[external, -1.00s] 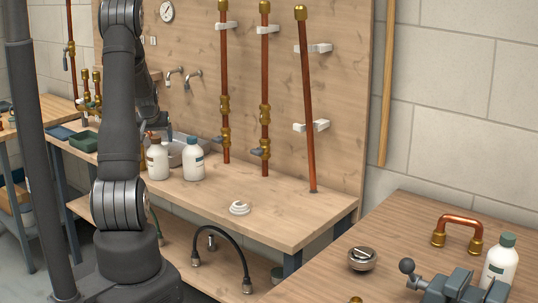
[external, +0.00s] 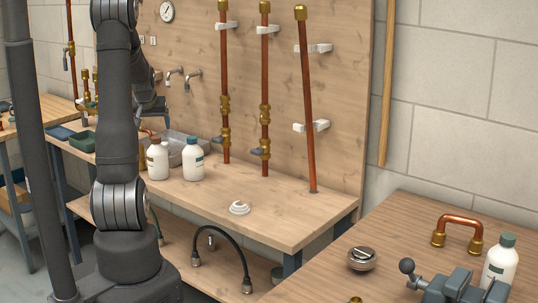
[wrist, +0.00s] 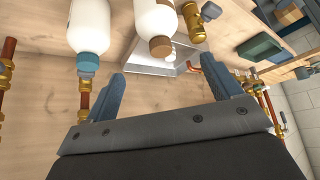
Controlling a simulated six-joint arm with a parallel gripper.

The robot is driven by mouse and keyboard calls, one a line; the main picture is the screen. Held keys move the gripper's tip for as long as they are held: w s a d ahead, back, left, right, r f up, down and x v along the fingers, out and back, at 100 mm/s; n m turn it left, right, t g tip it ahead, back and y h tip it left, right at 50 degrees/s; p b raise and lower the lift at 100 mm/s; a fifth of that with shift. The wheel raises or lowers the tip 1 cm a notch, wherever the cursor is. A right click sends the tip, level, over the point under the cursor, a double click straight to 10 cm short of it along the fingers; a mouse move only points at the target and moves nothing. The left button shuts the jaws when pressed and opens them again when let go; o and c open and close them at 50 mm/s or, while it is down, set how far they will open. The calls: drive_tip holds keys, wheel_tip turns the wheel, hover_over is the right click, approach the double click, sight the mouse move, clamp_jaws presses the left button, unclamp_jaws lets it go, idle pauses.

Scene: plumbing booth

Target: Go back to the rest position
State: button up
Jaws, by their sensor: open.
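My gripper (wrist: 170,92) shows in the wrist view with its two blue-grey fingers spread wide apart. Nothing is between them, and it is open. In the external view my arm stands upright at the left, and the gripper end is hidden behind or beside its links. In the wrist view a white bottle with a blue cap (wrist: 90,25) and a white bottle with a brown cap (wrist: 155,20) appear beyond the fingers. In the external view the brown-capped bottle (external: 157,160) and the blue-capped bottle (external: 193,160) stand on the bench (external: 270,212).
Copper pipes (external: 265,95) with brass valves run up the wooden back panel (external: 340,90). A metal sink (external: 175,142) lies behind the bottles. A white coil (external: 239,208) lies on the bench. A right-hand table (external: 400,225) holds a U-shaped copper pipe (external: 460,220) and a vise (external: 455,287).

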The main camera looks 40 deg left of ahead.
sight(157, 144)
drive_tip(key=x, duration=1.1)
drive_tip(key=shift+w+f, duration=0.1)
drive_tip(key=shift+f, duration=0.25)
drive_tip(key=shift+w+a+r, duration=0.1)
drive_tip(key=shift+a, duration=0.05)
drive_tip(key=shift+r, duration=1.45)
